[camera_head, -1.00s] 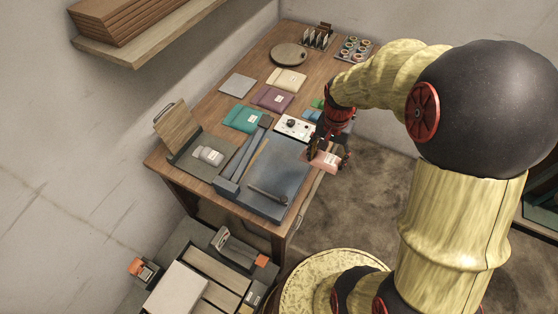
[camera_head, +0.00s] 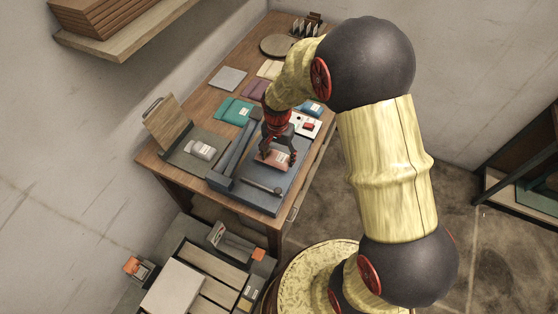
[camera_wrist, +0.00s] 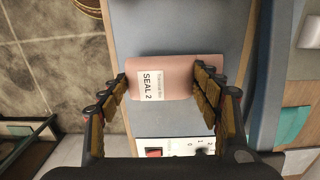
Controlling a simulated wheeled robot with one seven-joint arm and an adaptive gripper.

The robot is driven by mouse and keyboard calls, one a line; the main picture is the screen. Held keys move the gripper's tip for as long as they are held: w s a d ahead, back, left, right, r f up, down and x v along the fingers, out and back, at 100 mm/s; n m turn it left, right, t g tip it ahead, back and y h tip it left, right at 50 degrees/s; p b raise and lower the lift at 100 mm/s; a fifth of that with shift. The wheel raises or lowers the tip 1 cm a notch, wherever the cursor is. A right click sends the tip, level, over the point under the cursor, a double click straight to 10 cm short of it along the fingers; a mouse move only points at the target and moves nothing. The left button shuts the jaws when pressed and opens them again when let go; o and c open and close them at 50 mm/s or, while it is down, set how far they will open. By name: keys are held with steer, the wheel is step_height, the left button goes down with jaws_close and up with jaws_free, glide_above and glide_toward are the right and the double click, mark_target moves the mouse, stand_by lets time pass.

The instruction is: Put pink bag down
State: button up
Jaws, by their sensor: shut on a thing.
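The pink bag (camera_head: 274,158) has a white label; in the wrist view the label on the pink bag (camera_wrist: 182,66) reads "SEAL 2". My gripper (camera_head: 276,150) is shut on it, with the fingers of my gripper (camera_wrist: 165,85) at its two sides. The bag is over the blue-grey mat-like surface (camera_head: 264,199) on the wooden table. I cannot tell whether the bag touches that surface or is held just above it.
A white control box (camera_head: 308,126) stands behind the bag. A dark rod (camera_head: 262,187) lies in front of it.

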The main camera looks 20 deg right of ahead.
mark_target(279, 157)
steer(key=shift+f, duration=1.3)
steer(key=shift+f, duration=0.15)
steer(key=shift+f+b, duration=0.25)
steer(key=shift+b, duration=0.1)
steer(key=o, duration=1.7)
steer(key=shift+r, duration=0.1)
steer(key=shift+o, duration=0.7)
steer(key=shift+r, duration=0.1)
